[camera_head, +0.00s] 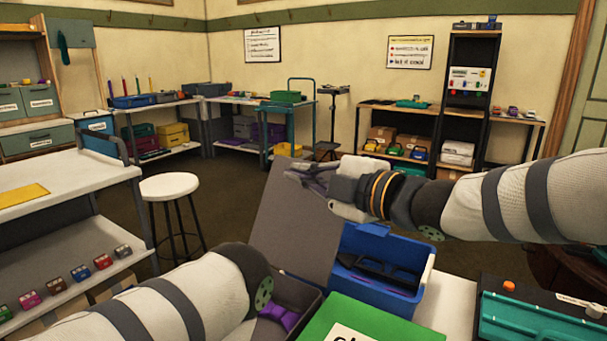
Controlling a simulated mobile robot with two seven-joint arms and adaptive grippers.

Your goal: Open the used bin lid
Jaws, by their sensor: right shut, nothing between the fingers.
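A grey box (311,301) stands low in the middle with its grey lid (292,222) raised and tilted back. A purple item (279,317) lies inside it. No label shows on this box, so I cannot tell by lettering that it is the used bin. Beside it is a box with a green lid (372,322), shut, with a partly visible white label. My right gripper (296,175) is shut and empty at the raised lid's upper edge; whether it touches the lid is unclear. My left arm crosses the lower left, and its gripper is not in view.
A blue bin (423,285) with dark items inside stands behind the green lid. A teal-and-black case (545,318) is at the lower right. A white stool (169,186) and a white shelf unit (60,178) stand at left. Open floor lies beyond.

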